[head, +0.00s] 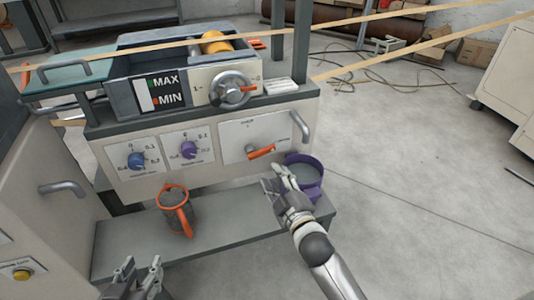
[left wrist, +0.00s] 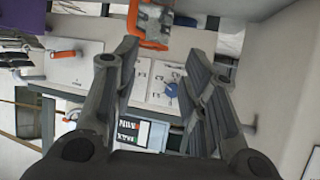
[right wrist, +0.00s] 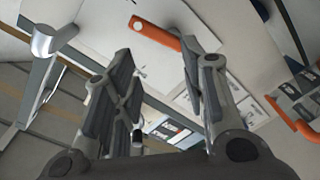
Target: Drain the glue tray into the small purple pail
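The glue tray (head: 122,92) sits on top of the machine, with a MAX/MIN level gauge (head: 160,91) on its front. The purple pail (head: 313,191) stands on the low shelf at its right end, below the orange lever (head: 261,152); its inside looks grey. My right gripper (head: 273,186) is open and empty in front of the pail's left side, overlapping it; I cannot tell if they touch. The orange lever also shows beyond its fingers in the right wrist view (right wrist: 155,33). My left gripper (head: 135,275) is open and empty, low in front of the shelf.
A grey jug with an orange handle (head: 176,208) stands on the shelf (head: 235,238) left of the pail. A blue knob (head: 136,161), a purple knob (head: 189,149) and a grey dial (head: 232,90) are on the machine front.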

